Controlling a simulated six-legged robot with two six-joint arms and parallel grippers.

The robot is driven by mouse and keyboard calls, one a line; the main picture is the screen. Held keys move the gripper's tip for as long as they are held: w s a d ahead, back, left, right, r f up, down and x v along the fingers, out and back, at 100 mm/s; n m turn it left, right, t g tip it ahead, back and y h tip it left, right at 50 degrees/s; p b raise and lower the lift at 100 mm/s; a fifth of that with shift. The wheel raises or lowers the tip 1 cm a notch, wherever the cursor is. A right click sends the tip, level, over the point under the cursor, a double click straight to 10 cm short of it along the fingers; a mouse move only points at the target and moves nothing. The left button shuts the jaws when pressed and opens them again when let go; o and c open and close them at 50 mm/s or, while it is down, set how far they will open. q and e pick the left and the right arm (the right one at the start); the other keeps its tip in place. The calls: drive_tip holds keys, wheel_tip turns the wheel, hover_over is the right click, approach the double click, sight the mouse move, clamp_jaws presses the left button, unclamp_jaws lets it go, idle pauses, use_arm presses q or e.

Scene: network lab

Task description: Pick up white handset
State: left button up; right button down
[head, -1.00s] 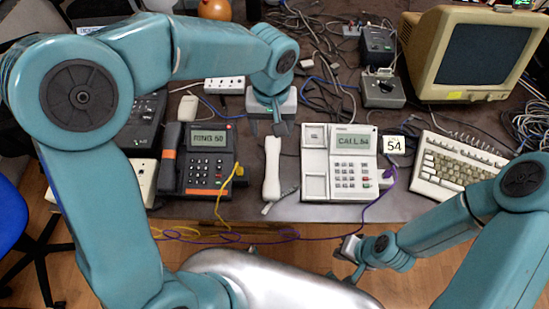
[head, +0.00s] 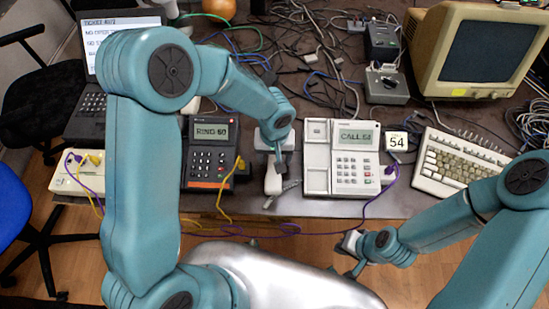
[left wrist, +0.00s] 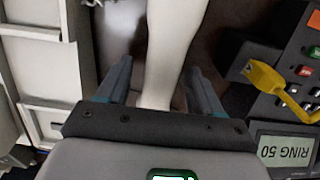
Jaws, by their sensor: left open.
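The white handset (head: 273,183) lies upright in the picture on the dark table, between the dark phone and the white phone, partly hidden by my left gripper. My left gripper (head: 276,164) is over the handset, open. In the left wrist view the white handset (left wrist: 172,40) runs between the two open fingers (left wrist: 160,85), with gaps beside it. My right gripper (head: 354,254) is low, in front of the table's edge, away from the handset; its jaw opening is too small to tell.
The dark phone (head: 209,160) reading RING 50 stands left of the handset, with a yellow cable plugged in. The white phone (head: 340,160) stands to the right. A keyboard (head: 460,163) and monitor (head: 475,55) are at the right.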

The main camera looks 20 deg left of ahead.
use_arm(q)
drive_tip(key=shift+f, duration=0.2)
clamp_jaws()
